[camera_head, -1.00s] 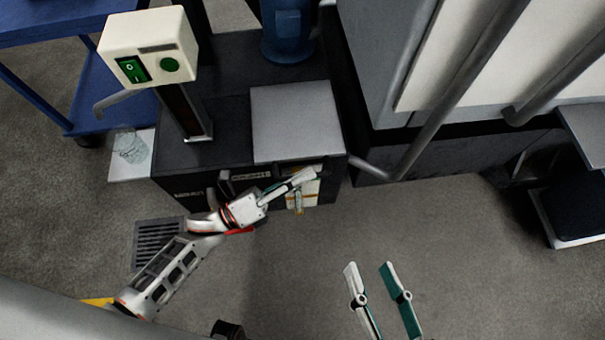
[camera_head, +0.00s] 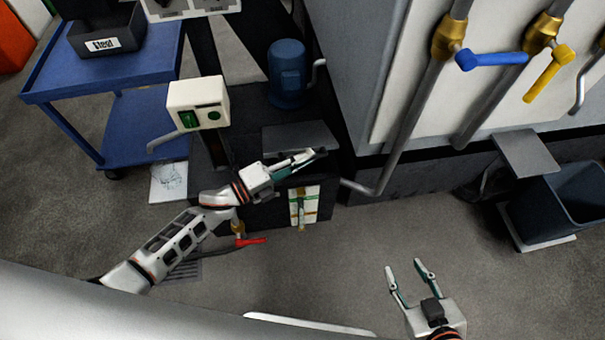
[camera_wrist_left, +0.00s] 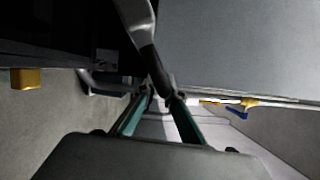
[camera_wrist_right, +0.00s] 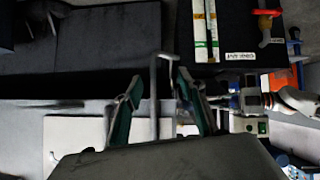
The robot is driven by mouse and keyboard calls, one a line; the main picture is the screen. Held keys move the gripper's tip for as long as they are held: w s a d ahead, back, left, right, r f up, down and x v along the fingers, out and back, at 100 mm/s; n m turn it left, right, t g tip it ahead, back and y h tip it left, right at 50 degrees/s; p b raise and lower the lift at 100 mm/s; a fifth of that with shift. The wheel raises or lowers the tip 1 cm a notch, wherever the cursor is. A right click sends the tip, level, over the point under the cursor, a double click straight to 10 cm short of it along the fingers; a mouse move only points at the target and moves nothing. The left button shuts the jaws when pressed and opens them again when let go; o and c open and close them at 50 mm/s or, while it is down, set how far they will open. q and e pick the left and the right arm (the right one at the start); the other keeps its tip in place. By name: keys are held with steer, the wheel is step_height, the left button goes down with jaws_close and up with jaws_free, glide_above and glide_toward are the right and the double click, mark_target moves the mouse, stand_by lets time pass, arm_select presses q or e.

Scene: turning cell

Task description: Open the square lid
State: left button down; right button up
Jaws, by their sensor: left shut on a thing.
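The square lid (camera_head: 300,138) is a plain grey plate on top of the black cabinet (camera_head: 262,212). In the head view it looks foreshortened, with its near edge apparently raised. A large grey plate, seemingly the lid (camera_wrist_left: 245,40), fills the upper right of the left wrist view. My left gripper (camera_head: 310,158) is at the lid's near edge. Its fingers are shut on a dark curved bar, seemingly the lid handle (camera_wrist_left: 143,30). The inside of the cabinet is hidden. My right gripper (camera_head: 408,274) is open and empty over the floor at lower right.
A white switch box (camera_head: 198,103) and a blue motor-like cylinder (camera_head: 287,75) stand by the lid. Pipes with a blue valve handle (camera_head: 492,60) and a yellow one (camera_head: 548,75) are at right. A red-handled valve (camera_head: 250,241) hangs below my left arm. The floor in front is clear.

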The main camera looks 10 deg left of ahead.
arm_select(q)
steer(key=shift+w+a+r+p, duration=0.2)
steer(key=shift+w+r, duration=0.2)
steer(key=shift+r, duration=0.2)
steer(key=shift+w+a+r+p, duration=0.1)
steer(key=shift+w+r+p, duration=0.1)
steer(key=shift+w+r, duration=0.25)
arm_select(e)
steer(key=shift+s+d, duration=0.1)
steer(key=shift+d, duration=0.05)
arm_select(q)
steer(key=shift+s+r, duration=0.1)
steer(key=c, duration=2.4)
jaws_free()
steer(key=v, duration=1.2)
